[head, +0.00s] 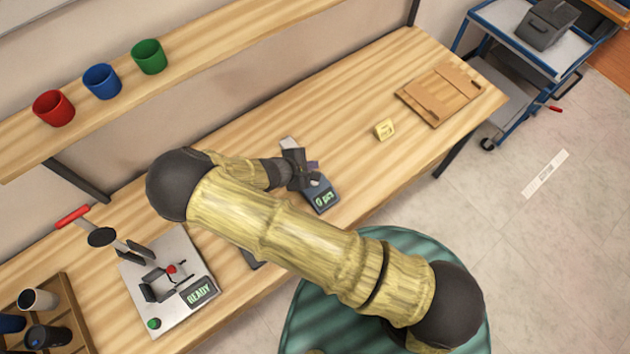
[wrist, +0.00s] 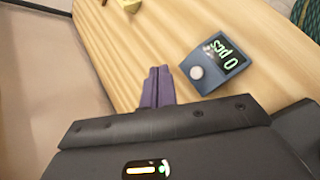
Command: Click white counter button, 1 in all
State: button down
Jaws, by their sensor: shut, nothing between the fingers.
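My gripper (head: 312,166) is shut and empty, just behind the counter in the head view. In the wrist view the purple fingertips (wrist: 157,75) are together, to the left of the white button and apart from it in the picture. The gap in height between fingertips and counter is hard to tell.
A laser marker plate (head: 172,280) with a "READY" display stands at left. Red, blue and green cups stand on the shelf (head: 210,70) above. The bench between counter and block is clear.

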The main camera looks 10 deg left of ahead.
aim_at(312, 185)
jog(key=shift+f+b, duration=2.55)
jog(key=shift+f, duration=1.6)
jog(key=shift+f, duration=0.1)
jog(key=shift+f+b, duration=0.3)
jog(key=shift+b, duration=0.15)
jog(key=shift+f+b, duration=0.45)
jog(key=shift+f, duration=0.05)
jog(key=shift+r+p, duration=0.6)
jog(key=shift+r, duration=0.35)
jog(key=shift+r+p, duration=1.55)
jog(key=shift+r, duration=1)
